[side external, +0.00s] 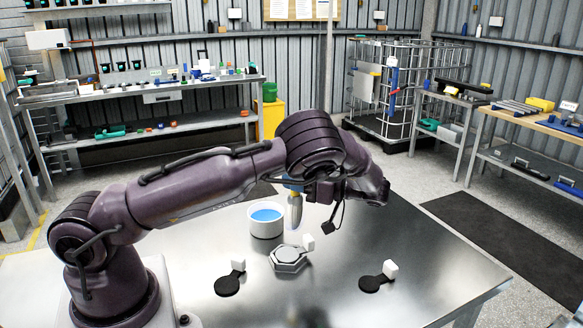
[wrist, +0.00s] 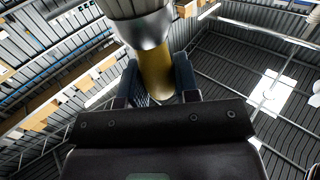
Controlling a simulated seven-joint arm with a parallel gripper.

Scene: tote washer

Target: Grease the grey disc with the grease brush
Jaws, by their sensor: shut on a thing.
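My gripper (side external: 293,184) is shut on the grease brush (side external: 295,211) and holds it upright, head down, above the metal table. In the wrist view the brush's yellow handle and silver collar (wrist: 150,60) show between the two fingers of my gripper (wrist: 159,85). The grey disc (side external: 288,255) lies on the table in a low angular holder, with a small white cube beside it. The brush head is above and behind the disc, just right of a white pot (side external: 266,230) with blue contents. I cannot tell whether grease is on the bristles.
Two flat black round pieces, each with a white cube, lie at the front left (side external: 228,285) and front right (side external: 372,284) of the table (side external: 440,265). The table's right side is clear. Shelves, a wire cage (side external: 405,85) and side benches stand farther back.

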